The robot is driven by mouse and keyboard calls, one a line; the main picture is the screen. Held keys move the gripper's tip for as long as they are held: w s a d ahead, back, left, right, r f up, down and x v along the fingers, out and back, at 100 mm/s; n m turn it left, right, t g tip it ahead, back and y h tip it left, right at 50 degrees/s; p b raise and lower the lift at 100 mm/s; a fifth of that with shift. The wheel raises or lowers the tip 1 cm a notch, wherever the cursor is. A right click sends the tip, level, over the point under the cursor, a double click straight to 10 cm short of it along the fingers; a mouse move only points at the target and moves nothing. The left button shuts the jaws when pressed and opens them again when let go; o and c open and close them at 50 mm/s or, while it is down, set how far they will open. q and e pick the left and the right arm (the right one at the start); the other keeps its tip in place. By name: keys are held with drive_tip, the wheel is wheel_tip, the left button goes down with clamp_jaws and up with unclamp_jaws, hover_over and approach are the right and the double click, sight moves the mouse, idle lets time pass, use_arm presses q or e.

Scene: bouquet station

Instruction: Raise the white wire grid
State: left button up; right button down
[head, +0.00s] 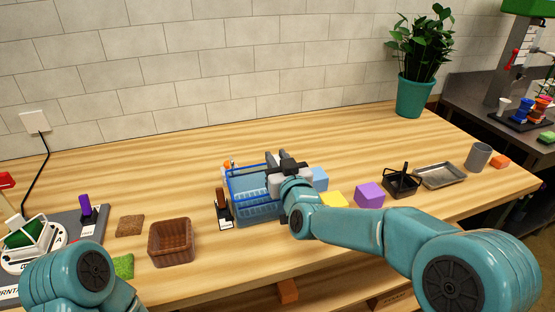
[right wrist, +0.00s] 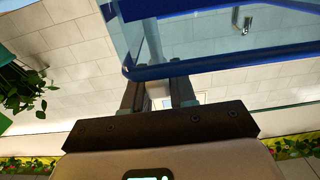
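A clear tank (head: 243,197) with a blue rim stands at mid-table in the head view. Pale lattice-like lines show low inside it, but I cannot tell whether they are the white wire grid. My right gripper (head: 284,165) is at the tank's right back part, and my arm hides part of that side. In the right wrist view, the tank's blue rim (right wrist: 215,62) crosses just beyond my right fingertips (right wrist: 158,88). The fingers stand apart with a visible gap and nothing clearly held. My left gripper is out of view; only my left arm shows at lower left.
Left of the tank are a brown basket (head: 171,242) and a brown mat (head: 130,225). To the right are a yellow block (head: 333,200), a purple block (head: 370,194), a black caddy (head: 402,183) and a metal tray (head: 441,175). A potted plant (head: 415,95) stands behind.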

wheel_tip(320, 180, up, 8)
drive_tip(key=shift+f+p, duration=0.25)
drive_tip(key=shift+p, duration=1)
drive_tip(key=shift+r, duration=0.4)
drive_tip(key=c, duration=1)
unclamp_jaws()
drive_tip(key=shift+f, duration=0.1)
drive_tip(key=shift+s+d+f, duration=0.1)
drive_tip(key=shift+s, duration=0.05)
drive_tip(key=b+v, duration=0.3)
drive_tip(key=v, duration=1.3)
drive_tip(key=shift+b, duration=0.3)
drive_tip(key=shift+s, duration=0.15)
